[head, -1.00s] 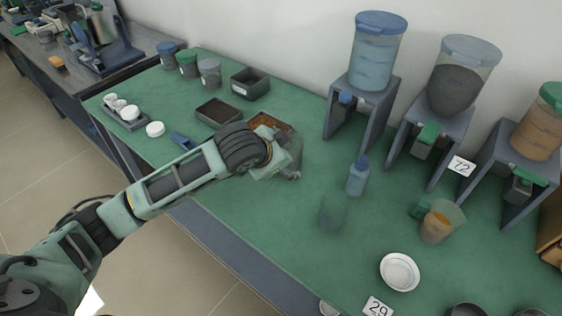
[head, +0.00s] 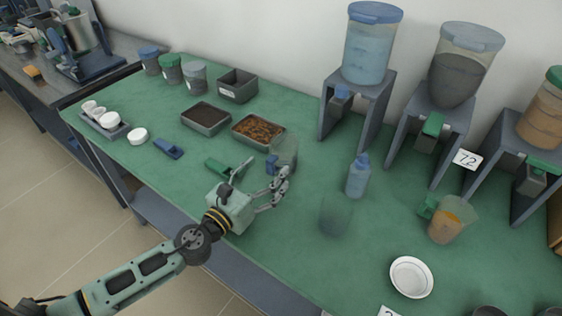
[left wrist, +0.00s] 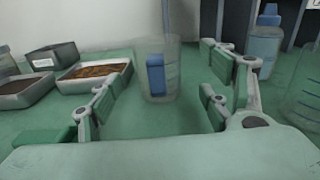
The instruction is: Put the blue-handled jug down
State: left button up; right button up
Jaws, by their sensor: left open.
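The blue-handled jug (head: 287,148) is a clear vessel standing upright on the green bench top (head: 290,250), just right of the tray of brown bits (head: 258,131). Its blue handle (head: 271,164) faces my left gripper (head: 264,172). The gripper is open, on the near side of the jug, with its fingers spread. In the left wrist view the jug (left wrist: 172,82) stands beyond and between the open fingers (left wrist: 165,100), and its handle is not gripped. My right gripper is not in view.
A green scoop (head: 224,168) lies close left of the gripper. A clear beaker (head: 336,214) and blue bottle (head: 358,176) stand to the right. Farther right are a green-handled jug (head: 452,222) and a white dish (head: 411,277). Hopper stands (head: 357,100) line the back.

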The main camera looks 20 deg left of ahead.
aim_at(278, 160)
pick_arm(q)
jog(key=shift+w+d, duration=0.15)
jog(key=shift+w, duration=0.05)
jog(key=p+x, duration=0.1)
jog(key=x, duration=0.6)
jog(key=shift+w+f, duration=0.15)
jog(key=c, duration=1.3)
jog(key=shift+o, duration=0.2)
